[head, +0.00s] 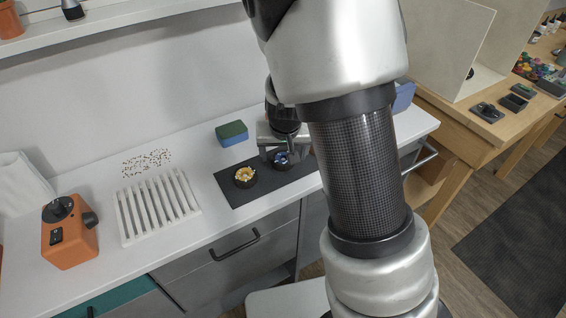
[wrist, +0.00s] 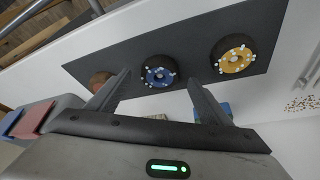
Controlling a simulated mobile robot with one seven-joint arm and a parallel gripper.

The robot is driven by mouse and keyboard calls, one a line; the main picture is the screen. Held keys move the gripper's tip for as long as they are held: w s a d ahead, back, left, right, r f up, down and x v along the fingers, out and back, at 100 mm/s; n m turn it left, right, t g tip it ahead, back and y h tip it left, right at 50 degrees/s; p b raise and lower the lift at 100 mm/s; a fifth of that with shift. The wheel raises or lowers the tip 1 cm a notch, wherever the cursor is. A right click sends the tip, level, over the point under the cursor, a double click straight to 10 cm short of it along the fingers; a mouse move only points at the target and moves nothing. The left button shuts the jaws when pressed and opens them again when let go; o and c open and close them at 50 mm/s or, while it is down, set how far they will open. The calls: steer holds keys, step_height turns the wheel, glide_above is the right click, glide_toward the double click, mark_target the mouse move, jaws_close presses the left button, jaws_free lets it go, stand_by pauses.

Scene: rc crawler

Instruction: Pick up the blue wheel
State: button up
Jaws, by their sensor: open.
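The blue wheel (wrist: 159,75), a black tyre with a blue hub and white dots, lies on a dark mat (wrist: 195,57) in the wrist view. In the head view the blue wheel (head: 281,158) shows just under my gripper (head: 277,154). In the wrist view my gripper (wrist: 160,85) is open, with one finger on each side of the blue wheel in the picture. Nothing is between the fingers that I can see held. Whether the fingers are level with the wheel or above it I cannot tell.
A yellow-hubbed wheel (head: 244,176) lies on the mat left of the blue one. A reddish-brown round thing (wrist: 100,79) is partly behind a finger. A green-and-blue sponge (head: 231,133), a white slatted rack (head: 157,207) and an orange device (head: 69,232) stand on the white counter.

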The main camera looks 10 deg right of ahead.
mark_target(283, 161)
steer(key=shift+x, duration=1.25)
steer(key=shift+s, duration=0.1)
steer(key=shift+r, duration=0.1)
steer(key=c, duration=1.1)
